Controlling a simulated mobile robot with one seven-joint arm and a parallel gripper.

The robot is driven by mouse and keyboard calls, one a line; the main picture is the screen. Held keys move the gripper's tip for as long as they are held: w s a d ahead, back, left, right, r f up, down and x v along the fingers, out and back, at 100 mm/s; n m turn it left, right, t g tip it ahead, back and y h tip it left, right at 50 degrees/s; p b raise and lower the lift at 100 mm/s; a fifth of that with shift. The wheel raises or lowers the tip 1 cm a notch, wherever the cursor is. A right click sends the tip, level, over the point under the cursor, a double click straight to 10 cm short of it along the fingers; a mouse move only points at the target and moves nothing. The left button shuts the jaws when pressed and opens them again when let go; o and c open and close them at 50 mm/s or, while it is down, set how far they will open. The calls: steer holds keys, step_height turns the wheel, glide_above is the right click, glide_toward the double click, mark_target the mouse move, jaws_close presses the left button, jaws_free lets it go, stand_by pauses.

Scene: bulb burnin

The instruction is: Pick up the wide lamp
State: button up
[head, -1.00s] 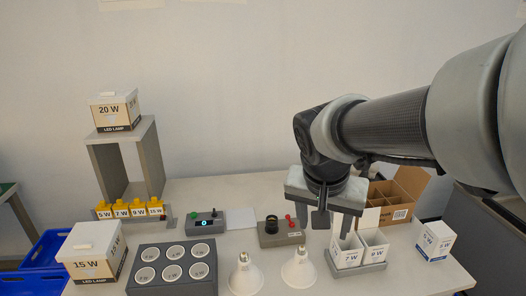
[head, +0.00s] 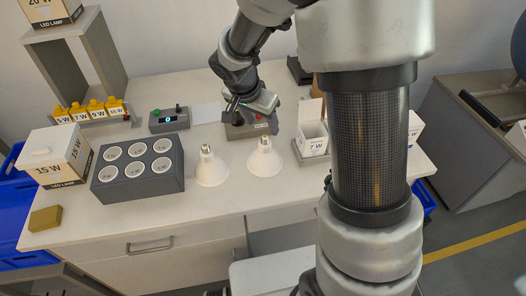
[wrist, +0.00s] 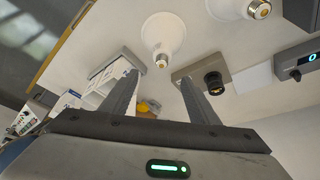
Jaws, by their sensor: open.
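Two white reflector lamps stand base up on the table. One lamp (head: 265,157) is on the right in the head view, the other lamp (head: 210,167) on the left. Their widths look alike, so I cannot tell which is the wide one. In the wrist view the right-hand lamp (wrist: 163,32) lies just beyond the fingertips, and the left-hand lamp (wrist: 228,8) is cut by the top edge. My gripper (wrist: 158,78) is open and empty, its fingers apart. In the head view it is above the socket device (head: 238,131), behind the lamps, partly hiding it.
A grey rack (head: 137,186) with several round holes stands left of the lamps, beside the 15 W box (head: 50,158). A 7 W carton (head: 312,131) stands to the right. A control box (head: 170,121) is behind. The table front is clear.

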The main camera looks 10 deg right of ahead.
mark_target(264, 136)
steer(key=x, duration=0.3)
steer(key=shift+d+f, duration=0.1)
steer(key=shift+f, duration=0.1)
steer(key=shift+s+a+x, duration=0.1)
steer(key=shift+a+x, duration=0.1)
steer(key=shift+x, duration=1.15)
steer(key=shift+s+a+x, duration=0.1)
steer(key=shift+a+x, duration=0.1)
steer(key=shift+x, duration=1.15)
steer(key=shift+f, duration=0.2)
steer(key=shift+c, duration=0.5)
jaws_close()
